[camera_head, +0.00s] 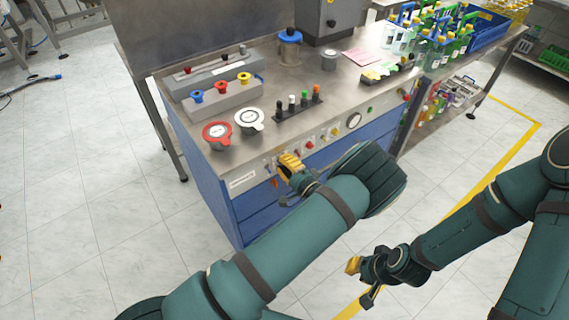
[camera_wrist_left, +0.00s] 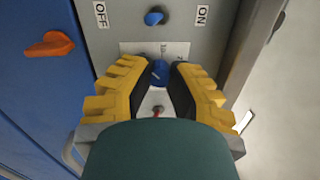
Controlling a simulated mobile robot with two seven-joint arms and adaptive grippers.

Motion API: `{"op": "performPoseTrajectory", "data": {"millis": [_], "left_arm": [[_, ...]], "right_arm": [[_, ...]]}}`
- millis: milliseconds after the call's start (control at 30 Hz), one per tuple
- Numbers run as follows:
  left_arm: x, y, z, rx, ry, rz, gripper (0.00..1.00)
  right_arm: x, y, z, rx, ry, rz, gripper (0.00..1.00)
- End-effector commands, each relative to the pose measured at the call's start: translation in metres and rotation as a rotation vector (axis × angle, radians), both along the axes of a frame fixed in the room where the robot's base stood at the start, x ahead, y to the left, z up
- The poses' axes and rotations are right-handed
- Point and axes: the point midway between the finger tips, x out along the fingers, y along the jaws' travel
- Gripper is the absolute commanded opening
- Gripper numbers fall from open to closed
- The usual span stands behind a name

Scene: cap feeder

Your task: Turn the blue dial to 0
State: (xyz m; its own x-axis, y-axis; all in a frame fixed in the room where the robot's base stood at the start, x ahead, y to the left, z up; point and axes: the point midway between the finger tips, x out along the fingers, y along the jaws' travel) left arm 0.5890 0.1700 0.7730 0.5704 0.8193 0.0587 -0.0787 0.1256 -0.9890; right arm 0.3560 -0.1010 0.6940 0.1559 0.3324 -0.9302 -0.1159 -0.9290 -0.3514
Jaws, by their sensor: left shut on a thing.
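The blue dial (camera_wrist_left: 160,72) sits on a white marked plate on the grey panel in the left wrist view. My left gripper (camera_head: 290,163) is at the front panel of the workbench; its yellow-padded fingers (camera_wrist_left: 159,78) are closed on both sides of the dial. The fingers partly cover the plate, and I cannot read the dial's setting. In the head view the dial is hidden by the gripper. My right gripper (camera_head: 360,281) hangs empty in front of the bench, its fingers apart.
A blue knob (camera_wrist_left: 154,18) between OFF and ON labels and an orange handle (camera_wrist_left: 50,45) are close to the left gripper. The bench top (camera_head: 290,77) holds red and white lidded pots, coloured knobs and bottle crates. Open floor (camera_head: 110,140) lies left.

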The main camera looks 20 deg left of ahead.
Motion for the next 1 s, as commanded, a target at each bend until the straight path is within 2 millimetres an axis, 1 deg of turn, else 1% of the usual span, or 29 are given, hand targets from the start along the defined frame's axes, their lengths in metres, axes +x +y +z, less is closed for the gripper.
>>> {"op": "performPoseTrajectory", "data": {"millis": [100, 133, 167, 200, 233, 567, 667, 1000], "left_arm": [[0.0, 0.002, 0.001, 0.003, -0.002, 0.004, 0.0], [0.0, 0.002, 0.001, 0.003, -0.002, 0.004, 0.26], [0.0, 0.002, 0.001, 0.003, -0.002, 0.004, 0.37], [0.0, 0.002, 0.001, 0.003, -0.001, 0.003, 0.51], [0.0, 0.002, 0.001, 0.003, -0.001, 0.003, 0.53], [-0.001, -0.002, 0.0, 0.001, 0.002, 0.0, 0.53], [-0.007, -0.01, -0.001, 0.001, 0.002, -0.001, 0.53], [-0.036, -0.052, -0.003, 0.002, 0.001, 0.0, 0.53]], "right_arm": [[0.0, 0.0, 0.0, 0.0, 0.0, 0.0, 0.2], [0.0, 0.0, 0.0, 0.0, 0.0, 0.0, 0.2], [0.0, 0.0, 0.0, 0.0, 0.0, 0.0, 0.2], [0.0, 0.0, 0.0, 0.0, 0.0, 0.0, 0.2], [0.0, 0.0, 0.0, 0.0, 0.0, 0.0, 0.2], [0.0, 0.0, 0.0, 0.0, 0.0, 0.0, 0.2], [0.0, 0.0, 0.0, 0.0, 0.0, 0.0, 0.2], [0.0, 0.0, 0.0, 0.0, 0.0, 0.0, 0.2]]}}
